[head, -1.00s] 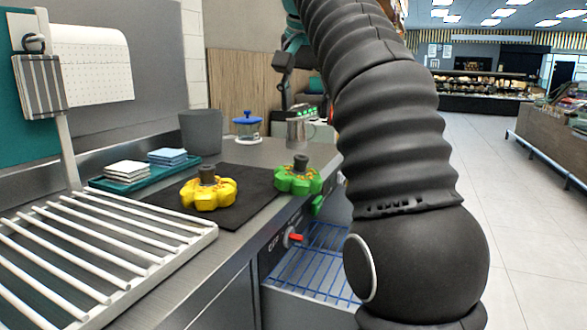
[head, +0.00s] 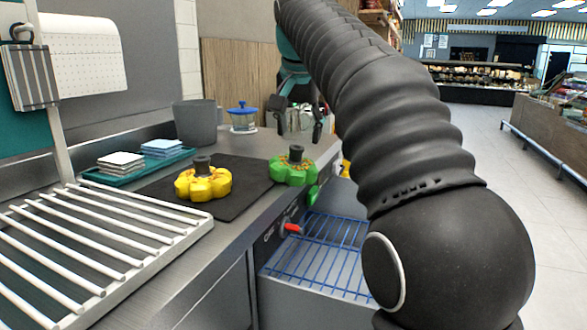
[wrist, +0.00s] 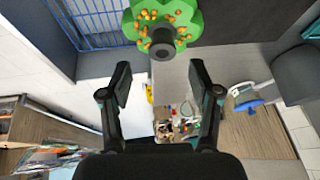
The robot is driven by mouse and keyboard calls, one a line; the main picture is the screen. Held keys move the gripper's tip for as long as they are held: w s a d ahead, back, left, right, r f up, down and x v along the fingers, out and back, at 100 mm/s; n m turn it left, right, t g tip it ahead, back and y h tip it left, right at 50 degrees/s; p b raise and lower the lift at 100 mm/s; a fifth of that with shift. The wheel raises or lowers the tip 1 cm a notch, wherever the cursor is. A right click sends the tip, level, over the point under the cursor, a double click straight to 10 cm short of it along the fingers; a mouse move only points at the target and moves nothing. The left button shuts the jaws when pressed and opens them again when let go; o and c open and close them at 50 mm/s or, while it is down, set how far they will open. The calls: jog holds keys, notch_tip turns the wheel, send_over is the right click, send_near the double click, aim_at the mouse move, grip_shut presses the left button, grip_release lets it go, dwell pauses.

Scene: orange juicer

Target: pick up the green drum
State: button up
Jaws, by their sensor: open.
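The green drum (head: 293,171) is a lobed green piece with orange bits on top and a dark central knob. It sits at the right edge of the dark mat, close to the counter's front edge. In the wrist view the green drum (wrist: 187,14) is at the top, partly cut off, with its knob pointing toward me. My gripper (head: 297,128) is open and empty, above and behind the drum in the head view. In the wrist view its two fingers (wrist: 160,78) are spread below the drum's knob, apart from it.
A yellow drum (head: 203,184) sits on the dark mat (head: 238,200). A white rack (head: 150,220), a teal tray (head: 170,168) with cloths, a grey container (head: 196,124) and a blue-lidded jar (head: 243,117) share the counter. A blue wire rack (head: 320,250) lies below the counter edge.

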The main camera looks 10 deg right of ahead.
aim_at(297, 147)
jog(key=x, duration=0.2)
jog(key=b+x, duration=0.1)
jog(key=x, duration=0.2)
jog(key=shift+s+a, duration=0.1)
jog(key=shift+a, duration=0.1)
grip_shut()
